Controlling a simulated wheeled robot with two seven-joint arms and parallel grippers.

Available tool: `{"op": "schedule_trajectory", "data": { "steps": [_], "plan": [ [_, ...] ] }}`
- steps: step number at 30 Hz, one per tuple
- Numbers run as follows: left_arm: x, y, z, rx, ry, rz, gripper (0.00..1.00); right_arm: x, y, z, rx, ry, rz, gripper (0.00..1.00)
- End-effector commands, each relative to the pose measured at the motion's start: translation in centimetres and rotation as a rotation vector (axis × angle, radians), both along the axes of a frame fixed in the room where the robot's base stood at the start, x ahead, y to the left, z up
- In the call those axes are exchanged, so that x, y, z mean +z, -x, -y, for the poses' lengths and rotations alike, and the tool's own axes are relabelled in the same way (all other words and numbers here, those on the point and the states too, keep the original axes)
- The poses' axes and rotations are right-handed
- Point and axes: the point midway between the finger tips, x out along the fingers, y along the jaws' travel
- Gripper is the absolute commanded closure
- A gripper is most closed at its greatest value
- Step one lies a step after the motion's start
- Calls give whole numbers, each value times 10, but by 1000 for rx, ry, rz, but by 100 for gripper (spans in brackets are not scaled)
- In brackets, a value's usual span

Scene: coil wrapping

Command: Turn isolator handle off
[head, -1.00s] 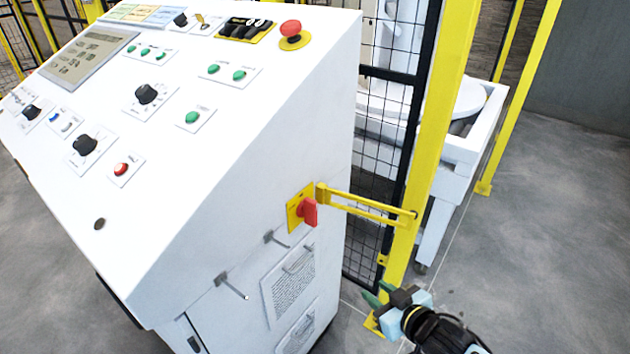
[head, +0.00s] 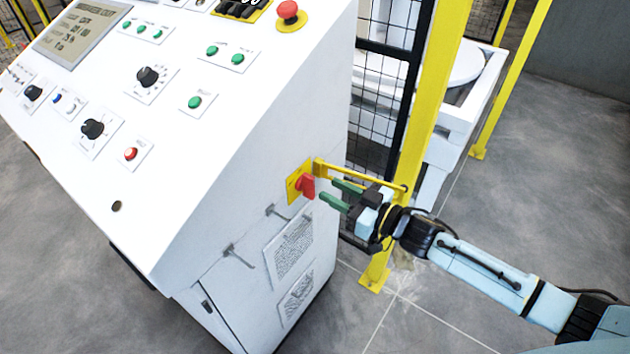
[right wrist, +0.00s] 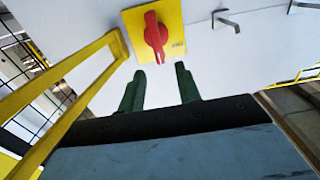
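The red isolator handle (head: 306,187) sits on a yellow plate (head: 293,184) on the side of the white control cabinet. In the right wrist view the handle (right wrist: 155,36) lies along the picture's vertical on its yellow plate (right wrist: 176,18). My right gripper (head: 334,193) is open, its two green fingers parallel and pointing at the handle from the right. In the right wrist view the gripper (right wrist: 158,82) has an empty gap between its fingertips, just short of the handle and apart from it. My left gripper is in neither view.
A yellow bracket (head: 360,177) runs from beside the isolator to the yellow fence post (head: 421,120), close to my right gripper. Hooks (head: 238,255) stick out of the cabinet side (head: 255,205). Black mesh fencing (head: 375,100) stands behind. Open floor (head: 530,200) lies to the right.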

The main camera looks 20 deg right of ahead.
Motion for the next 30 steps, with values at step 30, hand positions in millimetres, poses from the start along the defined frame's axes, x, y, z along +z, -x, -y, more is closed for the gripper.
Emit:
{"op": "schedule_trajectory", "data": {
  "steps": [30],
  "plan": [
    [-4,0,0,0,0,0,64,0,-46,-36,0,1,1,100]
  ]
}}
